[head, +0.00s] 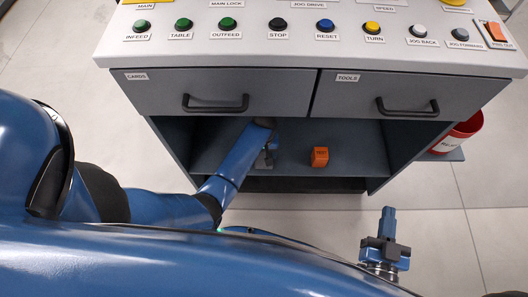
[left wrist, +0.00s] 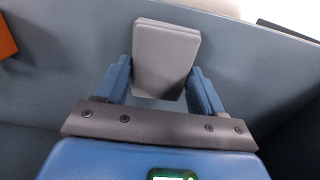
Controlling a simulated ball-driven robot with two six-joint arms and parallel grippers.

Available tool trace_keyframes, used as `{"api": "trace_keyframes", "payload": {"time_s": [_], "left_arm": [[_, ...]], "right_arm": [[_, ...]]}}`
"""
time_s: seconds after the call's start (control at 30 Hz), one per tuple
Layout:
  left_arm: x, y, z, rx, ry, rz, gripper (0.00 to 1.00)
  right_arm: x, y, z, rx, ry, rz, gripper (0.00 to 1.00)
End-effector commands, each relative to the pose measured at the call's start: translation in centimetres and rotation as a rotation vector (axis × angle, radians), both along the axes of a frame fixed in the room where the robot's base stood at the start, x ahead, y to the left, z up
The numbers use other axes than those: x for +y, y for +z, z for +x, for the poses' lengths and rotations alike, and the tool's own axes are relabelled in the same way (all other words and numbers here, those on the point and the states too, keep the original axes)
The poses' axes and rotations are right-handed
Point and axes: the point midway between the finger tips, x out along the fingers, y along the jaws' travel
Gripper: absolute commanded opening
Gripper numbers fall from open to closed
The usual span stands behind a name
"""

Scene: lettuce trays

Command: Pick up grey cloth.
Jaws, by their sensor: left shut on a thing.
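The grey cloth (left wrist: 165,55) is a folded, flat stack between the two blue fingers of my left gripper (left wrist: 163,80) in the left wrist view. My left gripper is shut on it. In the head view my left arm reaches into the open shelf under the drawers, and the cloth (head: 264,160) shows as a small grey patch there, mostly hidden by the gripper. I cannot tell whether the cloth touches the shelf. My right gripper (head: 386,226) is outside, in front of the cabinet and apart from everything; its jaw gap is not clear.
An orange block (head: 319,156) sits on the shelf (head: 350,145) to the right of the cloth. Two closed drawers (head: 210,92) with black handles and a button panel (head: 300,30) are above. A red bin (head: 458,135) stands on a side ledge at right.

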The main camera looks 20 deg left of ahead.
Motion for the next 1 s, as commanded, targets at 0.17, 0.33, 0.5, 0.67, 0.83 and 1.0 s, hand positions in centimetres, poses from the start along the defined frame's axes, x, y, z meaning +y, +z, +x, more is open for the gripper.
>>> {"api": "trace_keyframes", "payload": {"time_s": [0.17, 0.33, 0.5, 0.67, 0.83, 1.0], "left_arm": [[-0.1, 2.0, -0.1, -0.002, 0.000, 0.000, 0.39], [-0.1, 4.6, -0.1, -0.002, 0.000, 0.000, 0.39], [-0.1, 7.4, -0.2, -0.001, 0.000, -0.001, 0.39], [-1.1, 6.8, -4.0, 0.005, -0.004, 0.001, 0.39], [-2.3, 6.9, -8.2, 0.004, -0.006, 0.001, 0.39], [-3.6, 6.8, -12.5, 0.003, -0.006, 0.001, 0.39]], "right_arm": [[0.0, 1.4, 0.0, 0.000, 0.000, 0.000, 0.00], [0.0, 2.8, 0.0, 0.000, 0.000, 0.000, 0.00], [0.0, 4.2, 0.0, 0.000, 0.000, 0.000, 0.00], [0.0, 5.1, 0.0, 0.000, 0.000, 0.000, 0.00], [0.0, 6.4, 0.0, 0.000, 0.000, 0.000, 0.00], [0.0, 7.4, 0.0, 0.000, 0.000, 0.000, 0.00]]}}
